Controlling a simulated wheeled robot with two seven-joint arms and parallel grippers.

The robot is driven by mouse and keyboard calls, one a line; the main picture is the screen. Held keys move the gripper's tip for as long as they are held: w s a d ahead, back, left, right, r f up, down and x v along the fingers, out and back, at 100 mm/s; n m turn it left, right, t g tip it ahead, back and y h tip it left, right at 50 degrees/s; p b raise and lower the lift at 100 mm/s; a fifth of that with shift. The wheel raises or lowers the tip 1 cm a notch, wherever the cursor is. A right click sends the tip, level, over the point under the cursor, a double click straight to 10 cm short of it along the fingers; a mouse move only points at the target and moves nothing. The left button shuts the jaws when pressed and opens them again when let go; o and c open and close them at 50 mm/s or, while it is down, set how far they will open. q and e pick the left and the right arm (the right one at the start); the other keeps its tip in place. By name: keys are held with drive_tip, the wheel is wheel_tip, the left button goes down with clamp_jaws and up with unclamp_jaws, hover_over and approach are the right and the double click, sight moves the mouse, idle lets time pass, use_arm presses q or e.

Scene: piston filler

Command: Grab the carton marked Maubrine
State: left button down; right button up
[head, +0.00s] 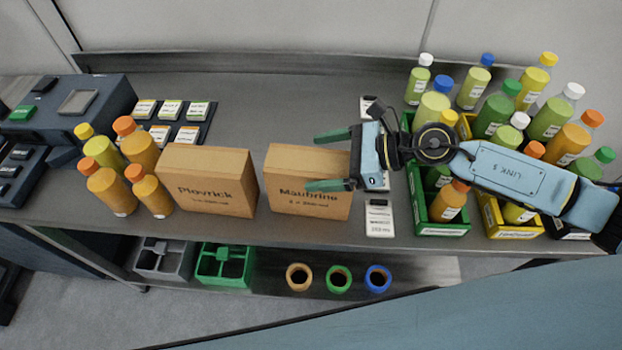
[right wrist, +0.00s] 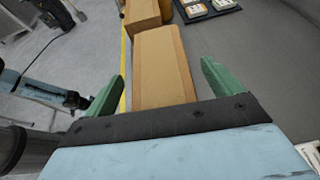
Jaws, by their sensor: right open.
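The carton marked Maubrine (head: 307,200) is a brown box standing upright on the grey bench, right of the carton marked Plovrick (head: 208,180). My right gripper (head: 322,161) reaches in from the right with its green fingers open around the Maubrine carton's right end. One finger is beyond the carton and the other crosses its near face. In the right wrist view the Maubrine carton (right wrist: 162,68) stands between the two open fingers, with a gap on either side. I see no closed hold on it. The Plovrick carton (right wrist: 143,14) is behind it. My left gripper is not in view.
Orange and yellow bottles (head: 105,190) stand left of the Plovrick carton. Green crates (head: 443,230) and yellow crates with many bottles stand at the right, under my right arm. A white labelled tag (head: 379,218) lies right of the Maubrine carton.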

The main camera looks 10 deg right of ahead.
drive_tip(key=shift+a+f, duration=0.1)
drive_tip(key=shift+a, duration=0.05)
clamp_jaws()
drive_tip(key=shift+w+r, duration=0.1)
drive_tip(key=shift+r, duration=0.1)
idle(0.5)
